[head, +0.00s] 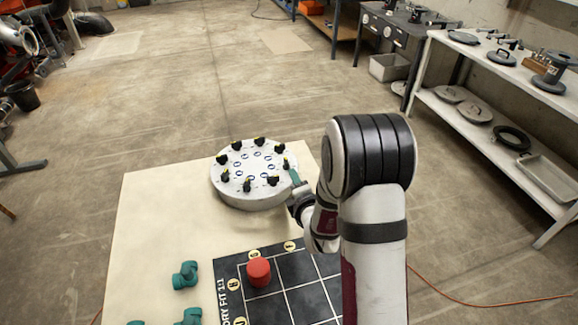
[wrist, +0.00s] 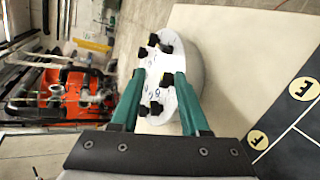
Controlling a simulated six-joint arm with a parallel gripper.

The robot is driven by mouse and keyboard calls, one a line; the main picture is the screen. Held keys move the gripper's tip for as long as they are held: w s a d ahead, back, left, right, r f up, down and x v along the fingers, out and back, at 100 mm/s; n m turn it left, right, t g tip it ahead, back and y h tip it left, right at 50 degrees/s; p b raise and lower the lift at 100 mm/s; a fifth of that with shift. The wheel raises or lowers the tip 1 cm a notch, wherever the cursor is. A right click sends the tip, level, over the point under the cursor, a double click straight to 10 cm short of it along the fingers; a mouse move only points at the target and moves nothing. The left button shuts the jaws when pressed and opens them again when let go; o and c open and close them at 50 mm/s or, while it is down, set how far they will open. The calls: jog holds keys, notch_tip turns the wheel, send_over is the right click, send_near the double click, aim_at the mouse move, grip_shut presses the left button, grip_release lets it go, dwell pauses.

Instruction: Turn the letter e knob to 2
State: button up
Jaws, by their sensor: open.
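A round white disc (head: 252,198) stands on the pale board, with several black knobs in a ring on its top and small blue marks inside the ring. The letters are too small to read, so I cannot tell which knob is e. One knob (head: 272,181) is at the near right of the ring and another (head: 286,163) at its right edge. My gripper (head: 295,178) is at the disc's right side, partly hidden by my arm. In the wrist view my gripper (wrist: 158,76) is open, its two teal fingers apart, with the disc (wrist: 190,70) and knobs (wrist: 167,79) beyond and between them.
Teal pipe fittings (head: 186,275) lie at the left of the pale board (head: 150,225). The board left of the disc is clear. A shelf bench (head: 500,75) stands far right.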

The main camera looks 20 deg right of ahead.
aim_at(287, 161)
jog(key=w+f+m, duration=0.2)
jog(key=w+m, duration=0.3)
jog(key=m, duration=0.2)
jog(key=w+d+f+m, duration=0.1)
jog(key=w+f+m, duration=0.1)
jog(key=w+m, duration=0.3)
jog(key=w+f+m, duration=0.2)
jog(key=w+m, duration=0.3)
jog(key=m, duration=0.4)
jog(key=shift+w+d+f, duration=0.15)
jog(key=shift+w+d, duration=0.05)
jog(key=shift+d, duration=0.1)
jog(key=shift+c, duration=0.3)
grip_shut()
